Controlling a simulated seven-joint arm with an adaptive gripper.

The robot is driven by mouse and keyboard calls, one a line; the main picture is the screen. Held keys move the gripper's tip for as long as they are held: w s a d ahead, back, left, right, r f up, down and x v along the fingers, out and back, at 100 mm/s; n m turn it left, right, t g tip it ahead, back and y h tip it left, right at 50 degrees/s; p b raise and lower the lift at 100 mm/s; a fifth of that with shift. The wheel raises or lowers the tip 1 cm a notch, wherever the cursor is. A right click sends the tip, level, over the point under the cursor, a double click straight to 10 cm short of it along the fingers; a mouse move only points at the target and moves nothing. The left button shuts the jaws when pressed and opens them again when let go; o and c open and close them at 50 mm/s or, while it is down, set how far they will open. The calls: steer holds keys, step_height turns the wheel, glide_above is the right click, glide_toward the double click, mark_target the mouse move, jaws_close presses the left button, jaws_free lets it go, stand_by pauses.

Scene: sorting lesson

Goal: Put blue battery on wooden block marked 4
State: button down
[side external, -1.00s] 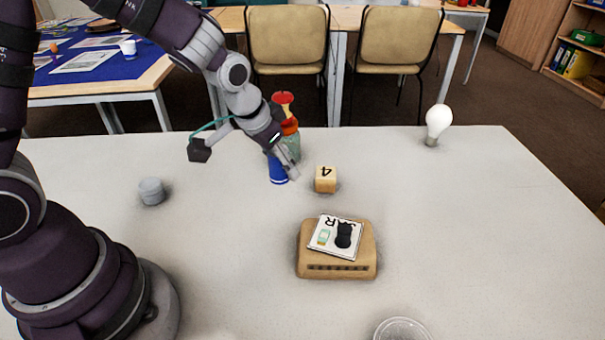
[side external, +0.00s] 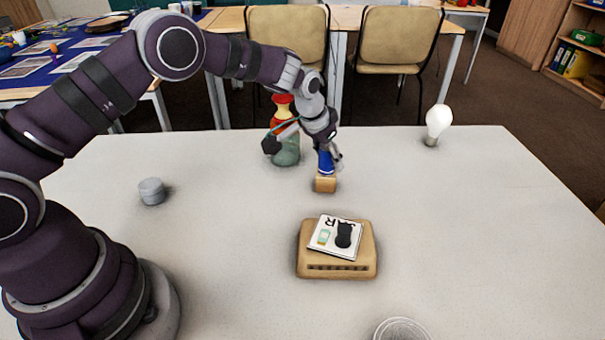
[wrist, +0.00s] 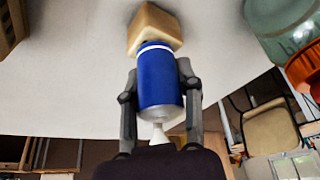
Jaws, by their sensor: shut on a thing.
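The blue battery (side external: 325,163) is between the fingers of my gripper (side external: 333,166), which is shut on it. In the wrist view the battery (wrist: 159,78) is a blue cylinder with a white ring at its far end, with a finger of my gripper (wrist: 160,95) on each side. The wooden block (side external: 325,184) is directly below the battery in the side view. The block also shows past the battery's far end in the wrist view (wrist: 151,25). The mark 4 is not readable now. I cannot tell whether battery and block touch.
A green jar with an orange and red top (side external: 286,150) stands close left of my gripper. A tan box (side external: 337,268) with a picture card (side external: 335,236) is in front. A grey cylinder (side external: 152,191), a light bulb (side external: 438,123) and a clear round dish (side external: 402,331) stand apart.

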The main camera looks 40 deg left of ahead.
steer(key=shift+f, duration=0.1)
steer(key=c, duration=0.7)
jaws_free()
steer(key=shift+c, duration=0.2)
steer(key=v, duration=1.3)
steer(key=s+a+r, duration=0.1)
steer(key=s+r, duration=0.1)
steer(key=s, duration=0.8)
steer(key=s+a+r+n+t, duration=0.1)
steer(key=s+r, duration=0.1)
steer(key=s, duration=0.8)
steer(key=shift+a+r, duration=0.25)
steer(key=shift+r, duration=0.05)
